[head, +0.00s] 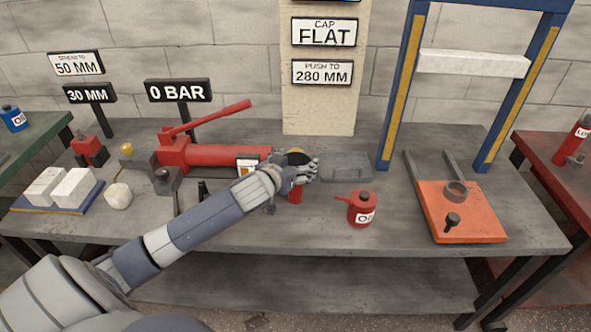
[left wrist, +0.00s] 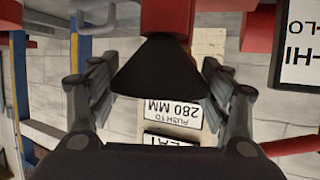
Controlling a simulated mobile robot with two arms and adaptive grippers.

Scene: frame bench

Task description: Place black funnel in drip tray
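The black funnel (left wrist: 158,70) shows in the left wrist view as a dark cone between my left gripper's fingers, its narrow end toward a red object (left wrist: 167,16). That view is upside down, so the narrow end points down. My left gripper (head: 306,170) is above the bench, over the upright red object (head: 295,194). The fingers flank the funnel's wide part; whether they press on it is unclear. The hand mostly hides the funnel in the head view. The grey drip tray (head: 346,167) lies flat just right of the gripper. My right gripper is not in view.
A red oil can (head: 361,209) stands in front of the tray. The red pump (head: 215,156) is left of the gripper. The blue press frame (head: 401,90) rises at right, with an orange plate (head: 460,220) before it.

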